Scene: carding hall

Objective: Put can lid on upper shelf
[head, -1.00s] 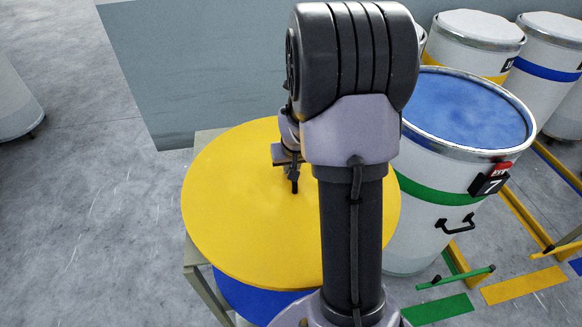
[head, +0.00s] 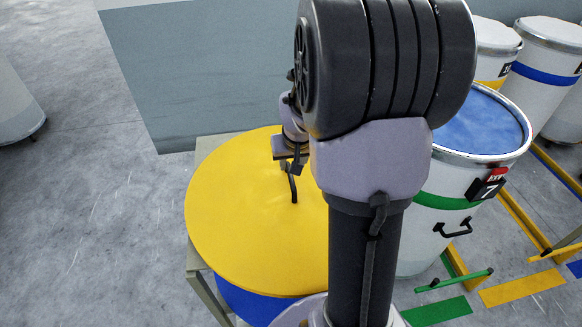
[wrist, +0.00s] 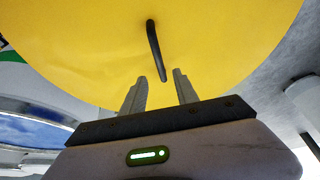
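The can lid is a big yellow disc (head: 240,220) with a dark bar handle (head: 293,188). It lies flat over the top of a grey-beige stand (head: 205,290), covering most of it. My gripper (head: 291,165) is above the lid, at the far end of the handle in the head view. In the wrist view, the two fingers (wrist: 160,84) are apart with nothing between them. The handle (wrist: 154,48) stands just beyond the fingertips, and the yellow lid (wrist: 220,40) fills the background. What lies directly under the lid is mostly hidden.
A blue round thing (head: 250,302) shows below the lid. A white can (head: 420,235) with a green band and blue contents stands close at right, with more cans behind. A grey panel (head: 200,70) is behind the stand.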

